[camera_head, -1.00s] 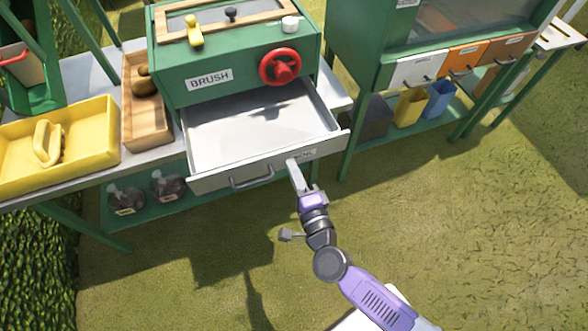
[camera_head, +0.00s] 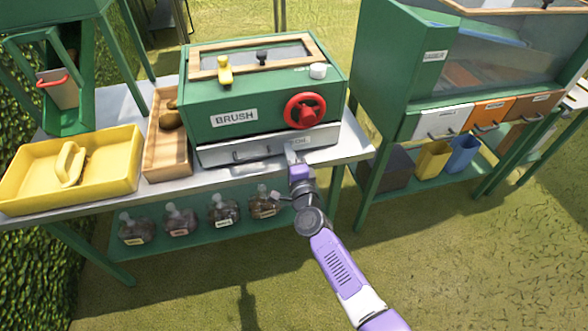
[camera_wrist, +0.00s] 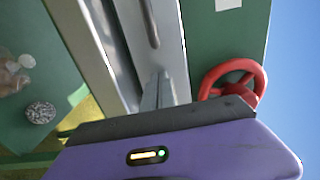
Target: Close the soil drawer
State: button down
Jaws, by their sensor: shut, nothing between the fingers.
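The soil drawer (camera_head: 255,150) is a grey metal drawer at the bottom of the green box labelled BRUSH (camera_head: 262,92). It sits in the box with its front close under the green face; its inside does not show. Its handle (camera_head: 252,154) is on the front. My gripper (camera_head: 293,150) is shut and empty, with its tip at the right end of the drawer front, near a small label. In the wrist view my gripper (camera_wrist: 160,90) points at the grey drawer front (camera_wrist: 174,60), beside the red wheel (camera_wrist: 233,78). I cannot tell if the tip touches it.
A yellow tray (camera_head: 115,150) and a wooden box (camera_head: 160,150) stand left on the grey table. Several jars (camera_head: 180,218) are on the shelf below. A second green cabinet (camera_head: 400,80) with small drawers stands right. The grass in front is open.

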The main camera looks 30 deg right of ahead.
jog(key=shift+w+d, duration=0.15)
jog(key=shift+w, duration=0.2)
jog(key=shift+w+r, duration=0.15)
jog(key=shift+r, duration=0.05)
